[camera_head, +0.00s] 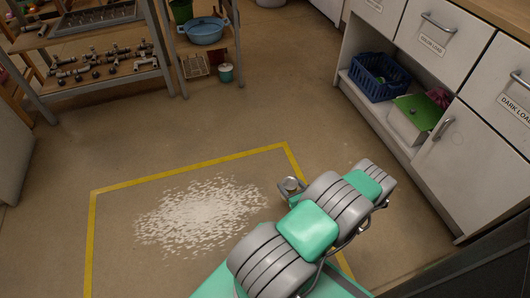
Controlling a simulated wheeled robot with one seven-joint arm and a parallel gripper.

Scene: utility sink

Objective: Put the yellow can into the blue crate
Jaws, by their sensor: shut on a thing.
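The blue crate (379,77) stands on the low open shelf of the white cabinet at the upper right; it is a slatted basket with an open top. My gripper (290,187) shows small at the end of my arm, over the floor near the yellow line's corner. It is shut on a small round grey-topped thing. No yellow side shows on that thing, so I cannot tell whether it is the yellow can. My arm hides much of the gripper. The gripper is well apart from the crate, below and left of it.
A white box (408,124) with a green thing on it sits beside the crate on the shelf. Cabinet doors and drawers (430,42) are above and right. A rack (105,68) with pipe fittings stands upper left, beside a blue basin (204,31).

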